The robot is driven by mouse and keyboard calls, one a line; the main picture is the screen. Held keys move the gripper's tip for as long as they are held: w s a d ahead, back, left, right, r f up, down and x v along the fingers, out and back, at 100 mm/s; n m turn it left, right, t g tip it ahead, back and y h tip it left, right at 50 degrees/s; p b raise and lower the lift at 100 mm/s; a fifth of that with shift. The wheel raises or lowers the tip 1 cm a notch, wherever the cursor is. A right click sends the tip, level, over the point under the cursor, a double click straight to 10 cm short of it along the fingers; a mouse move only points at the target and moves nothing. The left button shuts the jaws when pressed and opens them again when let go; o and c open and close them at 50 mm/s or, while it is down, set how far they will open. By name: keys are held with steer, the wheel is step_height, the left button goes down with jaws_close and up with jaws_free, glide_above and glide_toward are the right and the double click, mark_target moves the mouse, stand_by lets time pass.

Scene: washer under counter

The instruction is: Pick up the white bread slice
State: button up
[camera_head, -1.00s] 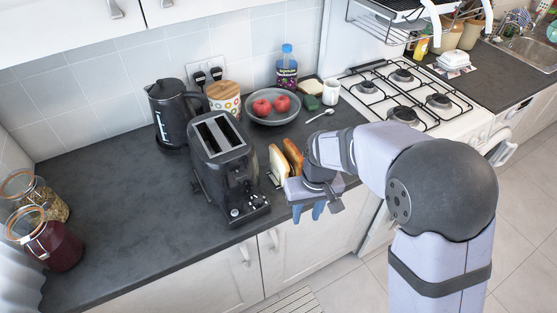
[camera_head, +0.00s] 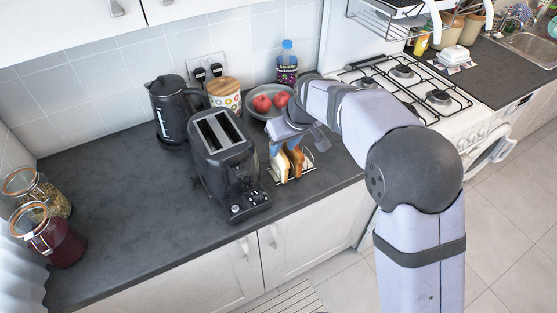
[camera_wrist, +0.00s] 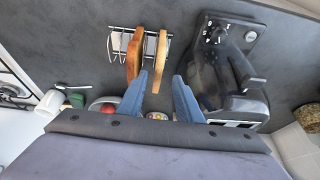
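The white bread slice (camera_head: 280,167) stands upright in a wire rack (camera_head: 308,171) beside the toaster, with a browner toast slice (camera_head: 297,162) next to it on the right. In the wrist view the white slice (camera_wrist: 162,49) is the paler one, nearer the toaster, and the brown slice (camera_wrist: 134,55) is to its left. My gripper (camera_head: 284,147) is above the rack, fingers pointing down. In the wrist view my gripper (camera_wrist: 160,79) is open and empty, with the white slice's near end between the fingertip directions. Whether the fingers overlap the slice in height I cannot tell.
The black toaster (camera_head: 225,150) stands close on the left of the rack. A grey bowl with red apples (camera_head: 263,104) is behind, partly covered by my arm. A kettle (camera_head: 172,112) stands at the back. The counter's left part is clear up to two jars (camera_head: 50,236).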

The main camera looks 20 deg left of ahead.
mark_target(281, 152)
steer(key=shift+p+x, duration=1.6)
steer(key=shift+x, duration=1.05)
steer(key=shift+d, duration=0.1)
jaws_close()
